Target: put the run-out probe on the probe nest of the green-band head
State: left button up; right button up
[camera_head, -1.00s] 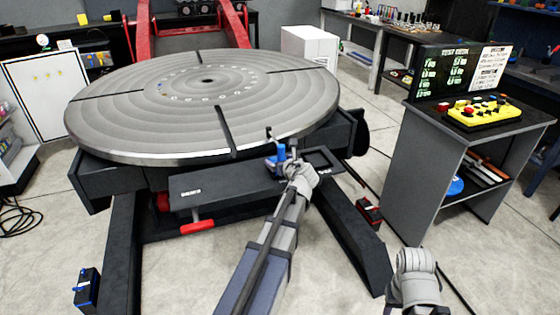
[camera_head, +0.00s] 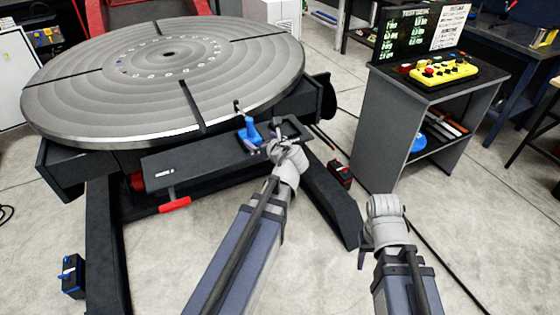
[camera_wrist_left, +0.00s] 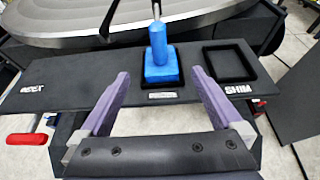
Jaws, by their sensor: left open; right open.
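A blue piece with a square base, a round post and a thin dark stem, apparently the run-out probe (camera_head: 249,132), stands upright in a recess of the dark shelf (camera_head: 200,166) at the turntable's front edge. It also shows in the left wrist view (camera_wrist_left: 162,67). My left gripper (camera_head: 265,146) is open, its fingers (camera_wrist_left: 160,76) pointing at the probe's base, one to either side, with gaps visible. My right gripper (camera_head: 366,245) is low over the floor, right of the positioner; its fingers are mostly hidden. I cannot make out a green-band head or its nest.
An empty recess (camera_wrist_left: 229,62) marked SHIM lies right of the probe. The large grey turntable (camera_head: 150,80) rises just behind the shelf. A red handle (camera_head: 174,205) sticks out below it. A bench (camera_head: 385,125) with a yellow control box (camera_head: 443,72) stands right.

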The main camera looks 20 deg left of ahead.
pick_arm(q)
jog(key=s+d+f+n+g+h, duration=0.3)
jog(key=s+d+n, duration=0.3)
jog(key=d, duration=0.3)
jog(key=s+d+f+n+g+h, duration=0.3)
jog(key=s+d+f+n, duration=0.3)
jog(key=d, duration=0.4)
jog(key=s+d+f+n+g+h, duration=0.3)
jog(key=s+d+f+n, duration=0.1)
jog(key=s+d+n, duration=0.4)
jog(key=shift+d+f+n, duration=0.25)
jog(key=shift+d+n, duration=0.6)
jog(key=shift+n, duration=0.25)
